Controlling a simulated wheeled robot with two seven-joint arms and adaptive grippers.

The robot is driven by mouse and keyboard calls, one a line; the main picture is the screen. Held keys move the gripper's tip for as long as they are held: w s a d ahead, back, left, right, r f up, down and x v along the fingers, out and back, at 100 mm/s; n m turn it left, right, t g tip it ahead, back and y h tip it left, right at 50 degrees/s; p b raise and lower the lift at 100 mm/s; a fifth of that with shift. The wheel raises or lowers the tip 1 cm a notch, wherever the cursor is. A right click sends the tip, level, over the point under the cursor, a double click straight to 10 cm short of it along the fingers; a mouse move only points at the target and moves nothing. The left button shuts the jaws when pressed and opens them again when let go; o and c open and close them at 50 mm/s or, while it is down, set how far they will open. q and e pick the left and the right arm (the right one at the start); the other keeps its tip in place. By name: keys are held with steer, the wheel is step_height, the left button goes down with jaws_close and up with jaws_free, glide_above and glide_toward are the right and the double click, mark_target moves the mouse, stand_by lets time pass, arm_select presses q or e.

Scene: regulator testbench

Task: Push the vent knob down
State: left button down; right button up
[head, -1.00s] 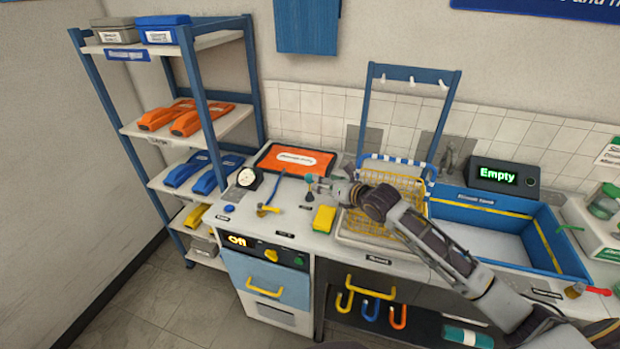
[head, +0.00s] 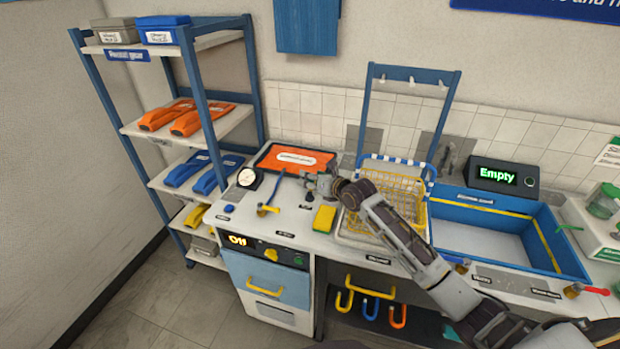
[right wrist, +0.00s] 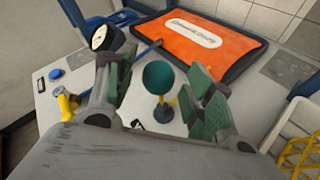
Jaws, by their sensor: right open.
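A teal round knob (right wrist: 158,77) stands upright on a dark base with yellow parts beside it, on the white bench. In the head view its dark base (head: 309,197) shows, while its top is mostly hidden by my gripper. My right gripper (head: 310,180) is at the knob's height. In the right wrist view the green-padded fingers of my right gripper (right wrist: 160,95) are open on either side of the knob, with visible gaps and nothing held. I cannot read a label that names it as the vent knob. My left gripper is not in view.
A gauge (head: 247,178), a yellow valve (head: 267,209) and a blue button (head: 228,208) are left of the knob. A yellow sponge (head: 324,218) and a yellow wire basket (head: 400,195) are to the right. An orange mat (head: 292,160) lies behind.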

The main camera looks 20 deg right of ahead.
steer(key=shift+x, duration=0.85)
jaws_close()
